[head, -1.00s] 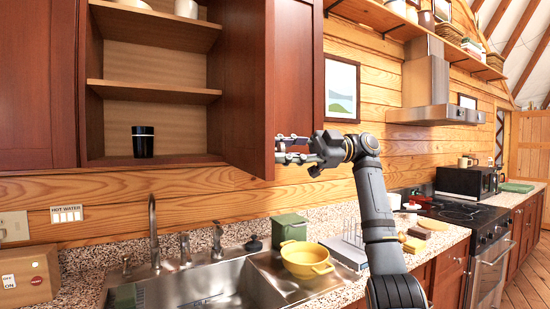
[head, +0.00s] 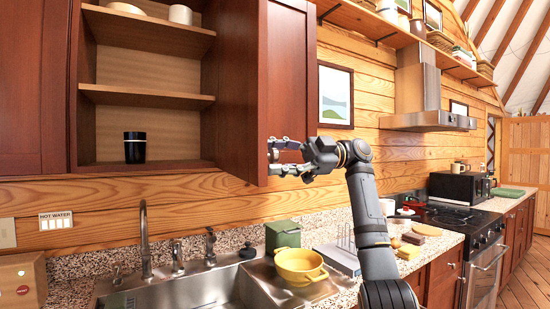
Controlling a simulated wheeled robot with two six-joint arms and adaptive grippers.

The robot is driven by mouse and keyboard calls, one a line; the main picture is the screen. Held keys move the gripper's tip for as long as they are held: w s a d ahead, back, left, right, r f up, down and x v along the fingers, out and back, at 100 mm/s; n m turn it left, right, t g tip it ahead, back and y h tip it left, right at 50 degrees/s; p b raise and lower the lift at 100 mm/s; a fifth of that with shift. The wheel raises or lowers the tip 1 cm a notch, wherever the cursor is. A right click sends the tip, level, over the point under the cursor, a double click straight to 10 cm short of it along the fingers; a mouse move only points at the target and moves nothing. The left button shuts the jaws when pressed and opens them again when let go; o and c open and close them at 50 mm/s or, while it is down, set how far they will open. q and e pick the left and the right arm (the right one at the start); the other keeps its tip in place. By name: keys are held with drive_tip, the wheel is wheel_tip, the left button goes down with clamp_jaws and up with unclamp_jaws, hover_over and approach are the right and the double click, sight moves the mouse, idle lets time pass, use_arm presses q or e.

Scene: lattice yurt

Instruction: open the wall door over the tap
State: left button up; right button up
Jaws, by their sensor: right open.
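The dark red wall cabinet over the tap (head: 145,235) stands open, its shelves (head: 145,94) showing. Its door (head: 237,90) appears to stand out from the right side of the opening, inner face towards the shelves. My right gripper (head: 276,157) is open at the lower end of the door's free edge, on its right side, fingers pointing left. Nothing shows between the fingers; whether they touch the door I cannot tell. My left gripper is not in view.
A black cup (head: 135,147) stands on the cabinet's bottom shelf. Below are the steel sink (head: 205,288), a yellow pot (head: 299,266) and a green canister (head: 283,236). Another red panel (head: 292,70) shows right of the door. A framed picture (head: 336,96) hangs farther right.

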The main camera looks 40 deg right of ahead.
drive_tip(key=v, duration=0.7)
drive_tip(key=shift+d, duration=0.2)
